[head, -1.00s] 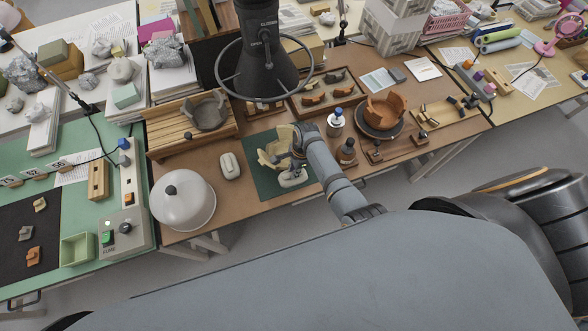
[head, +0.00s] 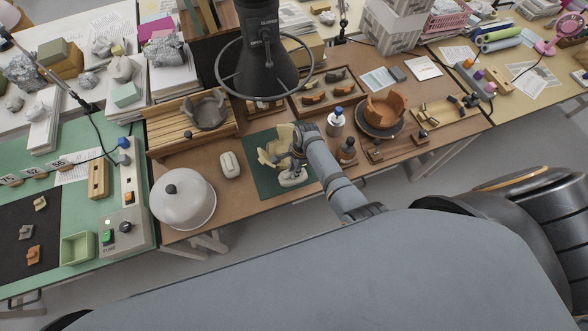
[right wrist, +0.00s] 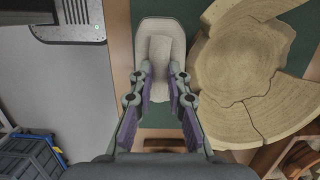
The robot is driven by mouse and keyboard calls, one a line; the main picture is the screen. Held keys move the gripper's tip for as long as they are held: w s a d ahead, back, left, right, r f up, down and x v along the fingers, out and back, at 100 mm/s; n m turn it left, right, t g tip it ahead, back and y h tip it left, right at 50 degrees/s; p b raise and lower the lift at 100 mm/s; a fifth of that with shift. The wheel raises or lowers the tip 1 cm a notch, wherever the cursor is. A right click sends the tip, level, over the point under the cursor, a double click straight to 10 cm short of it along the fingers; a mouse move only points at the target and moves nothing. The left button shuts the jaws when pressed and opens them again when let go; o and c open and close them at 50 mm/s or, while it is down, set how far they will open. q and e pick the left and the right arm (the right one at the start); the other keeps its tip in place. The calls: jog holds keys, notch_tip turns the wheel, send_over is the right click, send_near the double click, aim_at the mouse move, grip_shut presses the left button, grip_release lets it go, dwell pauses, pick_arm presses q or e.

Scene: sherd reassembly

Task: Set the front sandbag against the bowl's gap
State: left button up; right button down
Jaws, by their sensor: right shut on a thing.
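The cream bowl (head: 268,154) stands on the dark green mat (head: 262,187). In the right wrist view the bowl (right wrist: 235,60) fills the right side, with dark crack lines and a separate-looking piece at its rim. My right gripper (head: 295,168) is beside the bowl, on its near right side. In the right wrist view its fingers (right wrist: 160,78) are shut on a pale grey sandbag (right wrist: 160,45), which lies close beside the bowl; whether they touch is unclear. The sandbag also shows under the gripper in the head view (head: 291,181). My left gripper is not in view.
A white pad-like object (head: 230,165) lies left of the mat, near a white dome cover (head: 183,199). A slatted wooden rack (head: 170,135) holds a grey vessel.

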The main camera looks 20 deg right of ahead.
dwell(0.3)
jog(key=c, duration=1.2)
grip_release()
jog(key=r, duration=0.4)
jog(key=d+r, duration=0.1)
jog(key=r, duration=0.3)
jog(key=d+r, duration=0.1)
jog(key=r, duration=0.2)
jog(key=shift+d+r, duration=0.1)
jog(key=shift+r, duration=0.3)
